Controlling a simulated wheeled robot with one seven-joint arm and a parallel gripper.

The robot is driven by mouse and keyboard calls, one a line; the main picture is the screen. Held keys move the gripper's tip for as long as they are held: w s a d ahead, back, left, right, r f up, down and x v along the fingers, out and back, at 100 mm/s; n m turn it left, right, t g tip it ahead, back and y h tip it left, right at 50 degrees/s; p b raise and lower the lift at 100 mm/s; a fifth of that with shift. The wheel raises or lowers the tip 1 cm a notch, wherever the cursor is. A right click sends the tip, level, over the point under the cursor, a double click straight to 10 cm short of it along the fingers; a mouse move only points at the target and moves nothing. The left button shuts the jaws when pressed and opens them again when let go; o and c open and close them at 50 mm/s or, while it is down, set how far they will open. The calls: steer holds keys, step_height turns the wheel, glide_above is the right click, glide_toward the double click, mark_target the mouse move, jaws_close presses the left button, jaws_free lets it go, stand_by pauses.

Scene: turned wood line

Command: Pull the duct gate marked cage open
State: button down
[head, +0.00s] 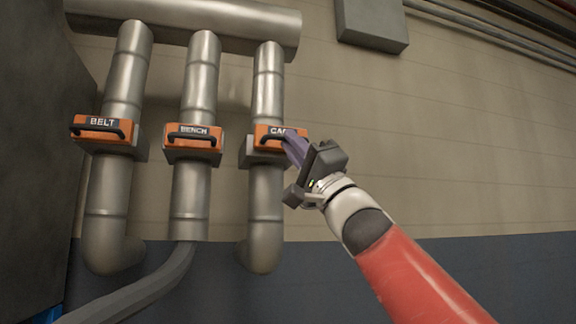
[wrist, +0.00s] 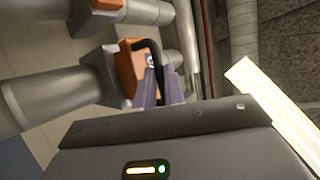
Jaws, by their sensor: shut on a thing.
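The duct gate marked cage (head: 266,131) is an orange plate across the rightmost of three vertical metal ducts, with a black bar handle on its front. Its label is partly covered by my gripper, leaving "CA" readable. My gripper (head: 290,144) reaches it from the lower right, its purple fingers at the right part of the handle. In the wrist view, the fingers (wrist: 160,84) are closed around the black handle (wrist: 145,47) in front of the orange plate (wrist: 128,66). The exact contact is small and partly hidden.
Gates marked belt (head: 100,124) and bench (head: 192,143) sit on the ducts to the left. A horizontal duct (head: 200,22) runs above. A grey box (head: 372,24) is on the wall at upper right. The wall space right of the cage duct is clear.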

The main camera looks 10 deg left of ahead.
steer(key=s, duration=0.1)
steer(key=s+d+b, duration=0.1)
steer(key=s, duration=0.1)
steer(key=s+d+b, duration=0.1)
steer(key=shift+s, duration=0.15)
steer(key=c, duration=1.5)
jaws_free()
steer(key=shift+s+d, duration=0.1)
